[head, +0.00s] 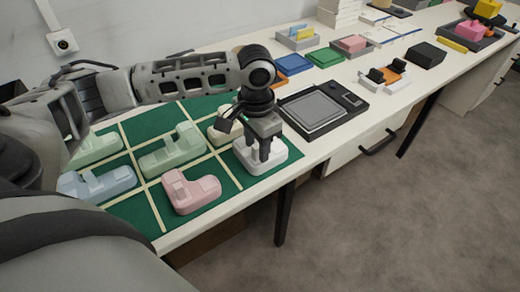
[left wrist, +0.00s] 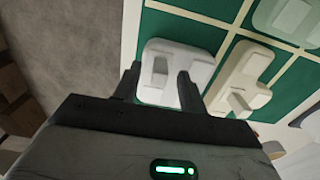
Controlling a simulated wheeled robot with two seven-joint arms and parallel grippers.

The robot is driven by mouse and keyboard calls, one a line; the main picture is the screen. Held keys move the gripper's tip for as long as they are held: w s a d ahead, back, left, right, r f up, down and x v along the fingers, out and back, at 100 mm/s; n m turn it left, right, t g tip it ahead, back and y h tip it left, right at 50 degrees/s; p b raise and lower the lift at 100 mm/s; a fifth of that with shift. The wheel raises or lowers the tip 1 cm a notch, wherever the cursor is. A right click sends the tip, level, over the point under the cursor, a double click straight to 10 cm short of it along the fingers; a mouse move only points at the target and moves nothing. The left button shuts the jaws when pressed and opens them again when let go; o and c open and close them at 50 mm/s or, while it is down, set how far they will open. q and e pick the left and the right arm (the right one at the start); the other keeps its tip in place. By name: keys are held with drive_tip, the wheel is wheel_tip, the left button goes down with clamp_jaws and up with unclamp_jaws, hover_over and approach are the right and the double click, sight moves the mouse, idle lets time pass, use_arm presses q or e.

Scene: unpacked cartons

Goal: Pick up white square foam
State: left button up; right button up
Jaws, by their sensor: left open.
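The white square foam (head: 276,159) lies in a cell at the right front corner of the green divided mat (head: 148,222). It is a rounded block with a raised part on top. My left gripper (head: 264,152) is directly over it, pointing down, with its fingers open around the raised part. The left wrist view also shows the white foam (left wrist: 200,66) between and beyond the open fingertips (left wrist: 158,82). I cannot tell whether the fingers touch it. My right gripper is not in view.
Pink (head: 190,190), blue (head: 97,183), green (head: 172,149) and cream (head: 222,135) foam pieces lie in neighbouring cells. A black scale-like device (head: 322,108) stands just right of the mat. The table's front edge runs close to the white foam.

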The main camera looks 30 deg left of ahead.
use_arm(q)
drive_tip(key=shift+f, duration=0.8)
clamp_jaws()
drive_tip(key=shift+r, duration=0.1)
drive_tip(key=shift+r, duration=0.25)
wheel_tip(320, 180, up, 2)
drive_tip(key=shift+r, duration=0.1)
drive_tip(key=s+r+p, duration=0.1)
drive_tip(key=s+r, duration=0.9)
drive_tip(key=s, duration=0.4)
drive_tip(key=shift+a, duration=0.35)
